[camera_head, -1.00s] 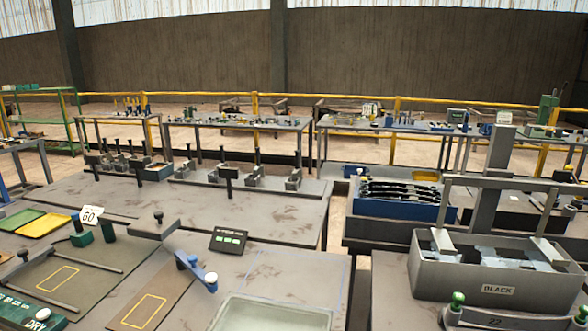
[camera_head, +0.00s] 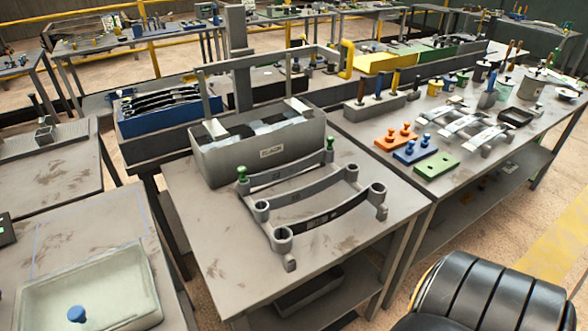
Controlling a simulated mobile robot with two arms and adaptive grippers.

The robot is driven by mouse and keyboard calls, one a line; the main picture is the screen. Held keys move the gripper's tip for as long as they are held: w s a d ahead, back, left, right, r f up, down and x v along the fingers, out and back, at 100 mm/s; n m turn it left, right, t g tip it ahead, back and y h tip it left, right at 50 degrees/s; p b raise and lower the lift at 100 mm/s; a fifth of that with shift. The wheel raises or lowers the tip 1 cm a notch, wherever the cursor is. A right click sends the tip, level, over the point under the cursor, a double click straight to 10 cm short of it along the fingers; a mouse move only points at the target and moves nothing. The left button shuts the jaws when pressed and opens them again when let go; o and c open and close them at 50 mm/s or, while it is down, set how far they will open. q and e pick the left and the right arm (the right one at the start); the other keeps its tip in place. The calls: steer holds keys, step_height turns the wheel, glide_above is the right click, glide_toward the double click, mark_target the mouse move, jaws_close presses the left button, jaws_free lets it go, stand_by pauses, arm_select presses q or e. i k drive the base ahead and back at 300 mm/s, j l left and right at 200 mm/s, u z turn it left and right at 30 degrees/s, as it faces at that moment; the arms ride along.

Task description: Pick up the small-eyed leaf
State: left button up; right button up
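Several curved grey leaf bars lie side by side on a grey bench (camera_head: 215,245) in the middle of the view. The back bar (camera_head: 287,174) has a green knob at each end. The middle bar (camera_head: 305,192) has an eye at each end that looks smaller than those of the front bar. The front bar (camera_head: 333,218) carries a dark label and has wide eyes at both ends. I cannot read the labels, so which bar is the small-eyed leaf is not certain. Neither of my grippers is in view.
A grey labelled tank (camera_head: 270,153) stands just behind the bars. A pale tray (camera_head: 90,290) with a blue knob lies at lower left. A black ribbed seat (camera_head: 500,295) is at lower right. Orange (camera_head: 398,140), blue (camera_head: 415,152) and green (camera_head: 437,163) blocks sit on the right bench.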

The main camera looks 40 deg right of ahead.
mark_target(266, 178)
steer(key=z, duration=1.35)
